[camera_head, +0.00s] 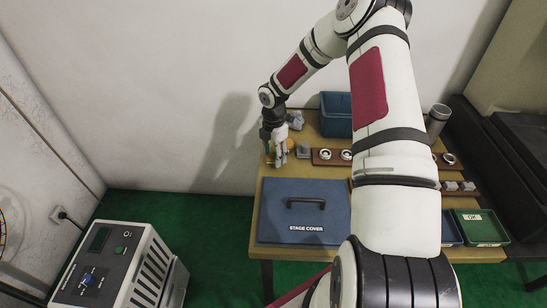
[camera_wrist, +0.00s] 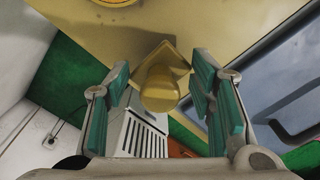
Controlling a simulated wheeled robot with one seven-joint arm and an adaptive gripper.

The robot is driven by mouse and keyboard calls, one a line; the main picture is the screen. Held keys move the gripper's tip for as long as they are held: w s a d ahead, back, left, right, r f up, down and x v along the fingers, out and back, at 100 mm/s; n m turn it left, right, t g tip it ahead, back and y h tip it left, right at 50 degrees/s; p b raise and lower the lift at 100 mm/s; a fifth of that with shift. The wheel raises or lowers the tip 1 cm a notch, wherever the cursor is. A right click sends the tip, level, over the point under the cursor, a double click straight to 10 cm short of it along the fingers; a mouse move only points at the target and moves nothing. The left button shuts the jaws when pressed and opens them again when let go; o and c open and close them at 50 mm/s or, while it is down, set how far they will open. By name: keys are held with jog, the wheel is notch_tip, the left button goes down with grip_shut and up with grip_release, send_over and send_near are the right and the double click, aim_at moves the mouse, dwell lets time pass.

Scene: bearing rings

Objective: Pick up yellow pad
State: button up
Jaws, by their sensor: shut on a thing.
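In the wrist view, the yellow pad (camera_wrist: 160,88) has a rounded knob and a squarish plate. It sits between the two teal-lined fingers of my gripper (camera_wrist: 162,92), which is shut on it. In the head view, my gripper (camera_head: 279,157) points down over the back left part of the wooden table (camera_head: 262,178). The pad cannot be made out clearly there, being small and partly hidden by the fingers.
A blue stage cover (camera_head: 280,225) with a black handle lies in front of my gripper. A blue bin (camera_head: 337,124), a grey block (camera_head: 303,151) and a wooden ring holder (camera_head: 331,161) are close by. A green OK tray (camera_head: 481,230) is at front right. A machine (camera_head: 110,262) stands left.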

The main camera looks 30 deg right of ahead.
jog(key=shift+s+d+r, duration=0.2)
jog(key=shift+s+r, duration=0.1)
jog(key=shift+r, duration=0.15)
jog(key=shift+s+d+r, duration=0.15)
jog(key=shift+s+r, duration=0.15)
jog(key=shift+r, duration=0.15)
jog(key=s+d, duration=0.2)
jog(key=s, duration=0.2)
jog(key=s+d+r, duration=0.1)
jog(key=s+d, duration=0.1)
jog(key=s, duration=0.2)
jog(key=s+d, duration=0.2)
jog(key=s, duration=0.3)
jog(key=shift+s+d+r+p, duration=0.1)
jog(key=shift+d+r+p, duration=0.05)
jog(key=shift+p, duration=0.25)
jog(key=o, duration=0.4)
jog(key=shift+c, duration=1.3)
